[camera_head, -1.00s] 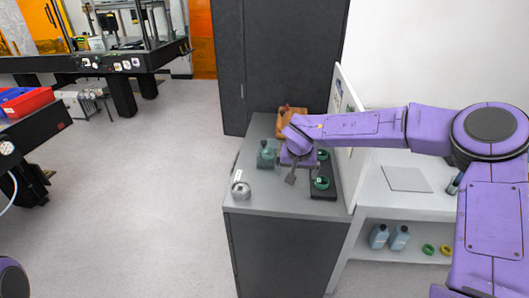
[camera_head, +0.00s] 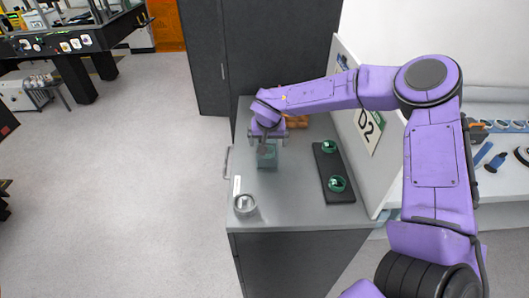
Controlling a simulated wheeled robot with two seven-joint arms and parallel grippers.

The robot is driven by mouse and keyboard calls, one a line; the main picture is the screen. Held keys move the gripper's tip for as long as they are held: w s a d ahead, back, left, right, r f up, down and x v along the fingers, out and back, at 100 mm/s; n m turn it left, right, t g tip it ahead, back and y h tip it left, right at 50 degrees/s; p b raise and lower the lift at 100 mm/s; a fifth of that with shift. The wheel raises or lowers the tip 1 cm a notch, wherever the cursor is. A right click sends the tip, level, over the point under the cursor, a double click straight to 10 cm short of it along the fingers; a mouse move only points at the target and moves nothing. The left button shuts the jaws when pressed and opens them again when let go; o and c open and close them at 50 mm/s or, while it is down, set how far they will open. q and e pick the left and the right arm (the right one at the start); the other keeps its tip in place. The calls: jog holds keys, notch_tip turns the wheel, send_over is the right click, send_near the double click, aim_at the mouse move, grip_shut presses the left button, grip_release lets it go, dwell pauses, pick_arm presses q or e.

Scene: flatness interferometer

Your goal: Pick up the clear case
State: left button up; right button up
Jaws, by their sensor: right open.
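The clear case (camera_head: 267,159) is a small greenish see-through box standing on the grey cabinet top (camera_head: 290,205). Something dark shows inside it. My right gripper (camera_head: 268,142) is at the case, pointing down, its two fingers apart near the left and right sides of the case's upper part. I cannot tell whether the fingers touch it. My wrist hides part of what lies behind the case. My left gripper is not in view.
A black tray (camera_head: 327,165) with two green round pieces lies right of the case. A round metal piece (camera_head: 245,205) sits near the front left edge. An orange-brown object (camera_head: 297,121) is behind. A white panel marked D2 (camera_head: 392,165) stands along the right side.

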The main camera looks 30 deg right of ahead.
jog(key=shift+s+d+f, duration=0.15)
jog(key=shift+s+f, duration=0.05)
jog(key=shift+f, duration=0.05)
jog(key=x, duration=0.2)
jog(key=p+x, duration=0.1)
jog(key=x, duration=0.3)
jog(key=shift+w+a+p, duration=0.35)
jog(key=shift+s, duration=0.25)
jog(key=shift+s+r, duration=0.1)
jog(key=shift+r, duration=0.05)
jog(key=shift+c, duration=1.2)
jog(key=c, duration=0.8)
